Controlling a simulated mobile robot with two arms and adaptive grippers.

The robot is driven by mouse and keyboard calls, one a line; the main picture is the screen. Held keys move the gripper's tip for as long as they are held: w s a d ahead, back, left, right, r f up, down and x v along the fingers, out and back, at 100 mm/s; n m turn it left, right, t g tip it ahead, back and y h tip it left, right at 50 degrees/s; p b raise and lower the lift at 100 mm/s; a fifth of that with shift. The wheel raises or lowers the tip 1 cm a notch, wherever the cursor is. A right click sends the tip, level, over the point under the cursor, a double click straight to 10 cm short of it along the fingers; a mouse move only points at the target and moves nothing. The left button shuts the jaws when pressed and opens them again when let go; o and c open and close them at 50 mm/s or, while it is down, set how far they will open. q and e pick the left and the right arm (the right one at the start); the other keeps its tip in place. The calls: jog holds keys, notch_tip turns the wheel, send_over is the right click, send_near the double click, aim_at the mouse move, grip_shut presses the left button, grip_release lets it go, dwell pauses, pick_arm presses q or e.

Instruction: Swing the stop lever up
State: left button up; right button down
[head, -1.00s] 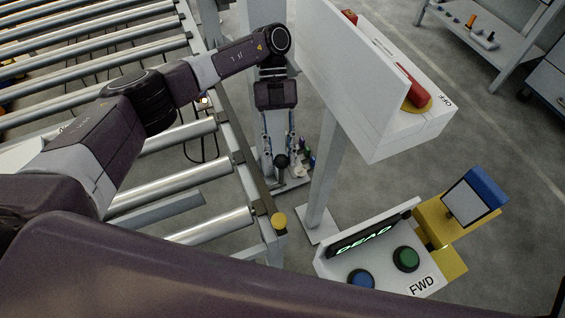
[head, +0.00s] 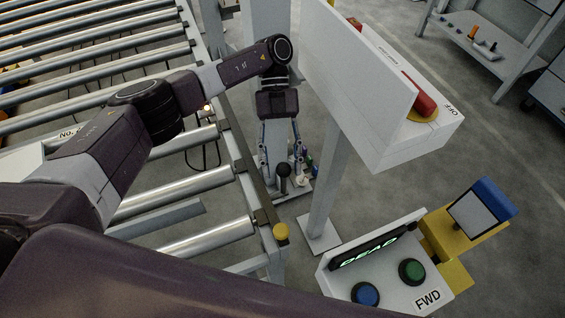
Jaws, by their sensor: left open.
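A short lever with a black ball knob (head: 283,170) stands upright beside the conveyor, low by the grey column. My left gripper (head: 281,160) points down over it, open, with one finger on each side of the knob in this view. I cannot tell whether the fingertips touch it or are above it. No label shows which of these is the stop lever. My right gripper is out of view.
Conveyor rollers (head: 205,240) fill the left. Open floor lies at right.

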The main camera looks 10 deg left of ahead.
pick_arm(q)
jog(key=v, duration=0.7)
jog(key=shift+r, duration=0.15)
jog(key=shift+w+d, duration=0.1)
jog(key=shift+w, duration=0.1)
dwell(0.6)
